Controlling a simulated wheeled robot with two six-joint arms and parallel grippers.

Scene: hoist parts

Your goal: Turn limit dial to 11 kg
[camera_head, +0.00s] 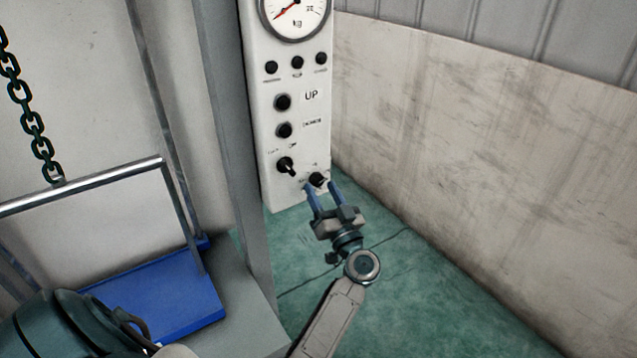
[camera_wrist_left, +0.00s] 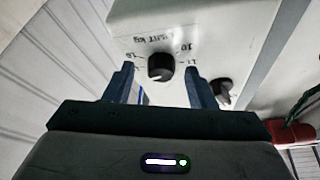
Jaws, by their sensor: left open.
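The limit dial (camera_head: 317,179) is a black knob at the bottom right of the white control panel (camera_head: 268,190). In the left wrist view the limit dial (camera_wrist_left: 160,67) sits under the lettering "LIMIT kg", with a 10 and an 11 marked on its right side. Where its pointer stands is too dark to tell. My left gripper (camera_head: 323,186) is open, its two blue fingers reaching up to the dial. In the wrist view the fingers of my left gripper (camera_wrist_left: 160,80) stand on either side of the dial, with a gap at each side.
A selector knob (camera_head: 285,165) sits left of the dial, below the UP button (camera_head: 283,102) and another black button. A round kg gauge (camera_head: 296,12) is at the panel's top. A grey post (camera_head: 230,120) stands left of the panel. Green floor lies clear to the right.

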